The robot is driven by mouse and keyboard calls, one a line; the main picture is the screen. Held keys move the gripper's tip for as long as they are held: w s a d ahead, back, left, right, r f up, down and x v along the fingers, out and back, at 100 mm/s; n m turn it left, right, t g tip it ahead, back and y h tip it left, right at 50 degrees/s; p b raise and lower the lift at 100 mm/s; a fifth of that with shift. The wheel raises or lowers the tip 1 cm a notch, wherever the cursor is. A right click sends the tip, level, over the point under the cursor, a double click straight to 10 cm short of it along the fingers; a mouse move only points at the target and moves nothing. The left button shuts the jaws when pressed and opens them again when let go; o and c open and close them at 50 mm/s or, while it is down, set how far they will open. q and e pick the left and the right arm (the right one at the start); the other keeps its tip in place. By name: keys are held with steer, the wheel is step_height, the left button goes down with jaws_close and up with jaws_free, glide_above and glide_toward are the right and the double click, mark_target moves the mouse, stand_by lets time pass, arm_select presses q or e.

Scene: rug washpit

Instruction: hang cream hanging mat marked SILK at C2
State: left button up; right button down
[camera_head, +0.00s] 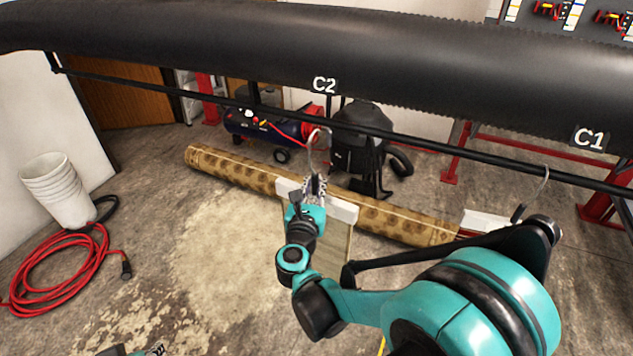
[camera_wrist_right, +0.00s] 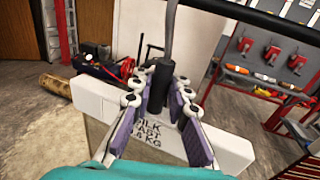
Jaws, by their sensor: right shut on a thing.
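The cream hanging mat (camera_head: 333,240) hangs from a pale bar with a metal hook (camera_head: 314,145) on top. In the wrist view, the bar (camera_wrist_right: 228,148) carries a label starting with what reads as SILK, partly covered by the fingers. My right gripper (camera_head: 314,188) is shut on the dark hook stem (camera_wrist_right: 159,88). The hook's top lies close to the black rail (camera_head: 240,104) near the C2 sign (camera_head: 324,85); I cannot tell whether it rests on the rail. My left gripper (camera_head: 153,350) barely shows at the bottom edge; its jaws are unclear.
Another hook (camera_head: 540,190) with a pale bar hangs on the rail below the C1 sign (camera_head: 589,138). A thick black roll (camera_head: 200,40) runs above the rail. A rolled patterned rug (camera_head: 235,168), a compressor, a black vacuum, white buckets and a red hose lie on the floor.

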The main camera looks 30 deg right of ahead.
steer(key=shift+d+r, duration=0.1)
steer(key=shift+d, duration=0.15)
steer(key=s+d+b+x, duration=0.1)
steer(key=s+d+x, duration=0.1)
steer(key=x, duration=1.1)
steer(key=shift+w+d, duration=0.3)
steer(key=shift+d, duration=0.15)
stand_by(0.7)
steer(key=shift+f+b, duration=1.85)
steer(key=shift+f, duration=0.15)
steer(key=c, duration=1.4)
jaws_free()
